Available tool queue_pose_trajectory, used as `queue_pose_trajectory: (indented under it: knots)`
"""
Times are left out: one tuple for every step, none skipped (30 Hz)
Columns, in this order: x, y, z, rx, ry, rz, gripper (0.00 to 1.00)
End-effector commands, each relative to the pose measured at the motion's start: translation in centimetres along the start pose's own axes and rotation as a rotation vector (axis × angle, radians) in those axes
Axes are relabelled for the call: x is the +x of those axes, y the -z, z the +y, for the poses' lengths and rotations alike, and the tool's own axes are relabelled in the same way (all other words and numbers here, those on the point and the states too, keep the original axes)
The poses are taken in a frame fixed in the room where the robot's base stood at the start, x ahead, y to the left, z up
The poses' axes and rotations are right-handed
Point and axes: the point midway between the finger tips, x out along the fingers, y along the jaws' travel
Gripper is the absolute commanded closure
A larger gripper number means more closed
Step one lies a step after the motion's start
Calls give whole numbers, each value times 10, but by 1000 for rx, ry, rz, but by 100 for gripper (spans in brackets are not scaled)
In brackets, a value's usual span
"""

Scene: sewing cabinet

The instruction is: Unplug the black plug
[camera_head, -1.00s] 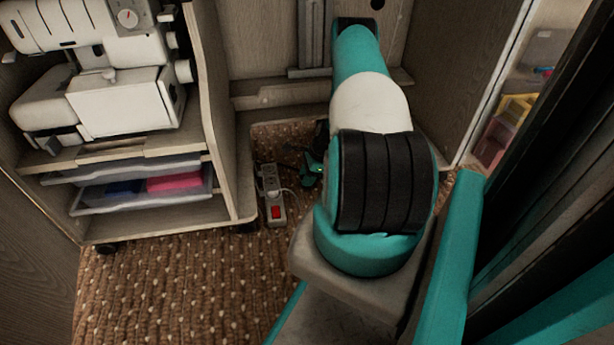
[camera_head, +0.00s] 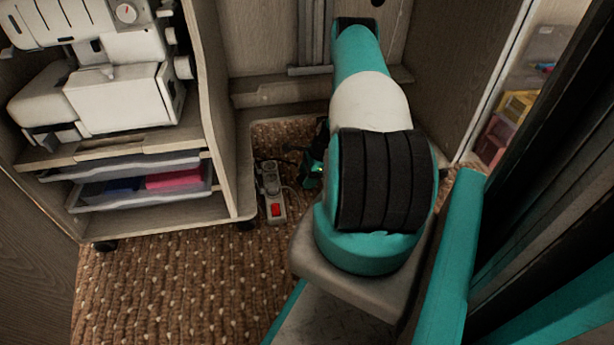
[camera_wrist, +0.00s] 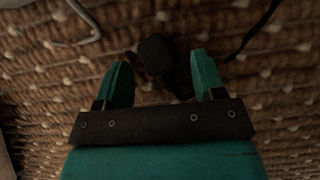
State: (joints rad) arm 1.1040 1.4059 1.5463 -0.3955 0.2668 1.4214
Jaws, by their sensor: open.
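The power strip (camera_head: 271,192) with a red switch lies on the carpet beside the cabinet in the head view. My gripper (camera_head: 316,170) is just right of it there, mostly hidden behind my arm. In the wrist view my gripper (camera_wrist: 160,60) is open, with its two teal fingers apart. A black block (camera_wrist: 157,54), which looks like the black plug, shows between and just beyond the fingertips, over bare carpet. Neither finger clearly touches it. No socket shows around it in the wrist view, and whether it rests on the carpet is too dark to tell.
A dark cable (camera_wrist: 256,30) runs at the upper right of the wrist view, and a pale cable (camera_wrist: 82,36) curves at the upper left. The wooden cabinet (camera_head: 222,120) with a sewing machine (camera_head: 120,95) stands left of the strip. Carpet (camera_head: 190,285) in front is clear.

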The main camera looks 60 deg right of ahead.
Motion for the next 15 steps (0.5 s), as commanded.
queue_pose_trajectory:
  knots:
    - [-7, -1, -1, 1, 2, 0, 37]
    - [-12, -1, -1, 1, 2, 0, 37]
    - [-18, -2, -1, 1, 3, 1, 37]
    - [-24, -2, -1, 0, 3, 1, 37]
    - [-31, -2, -1, 1, 3, 1, 37]
    - [-41, -2, 0, 1, 3, 0, 37]
    - [-49, -2, 0, 2, 2, 0, 37]
    - [-57, -3, -1, 2, 3, 1, 37]
    - [-68, -3, -1, 2, 3, 1, 37]
    - [-76, -3, -1, 2, 4, 1, 37]
    - [-84, -3, -1, 2, 4, 1, 37]
    - [-95, -3, 0, 2, 3, 1, 37]
    - [-102, -3, 0, 1, 3, 1, 37]
    - [-110, -3, 0, 2, 2, 1, 37]
    - [-119, -2, 0, 2, 2, 0, 37]
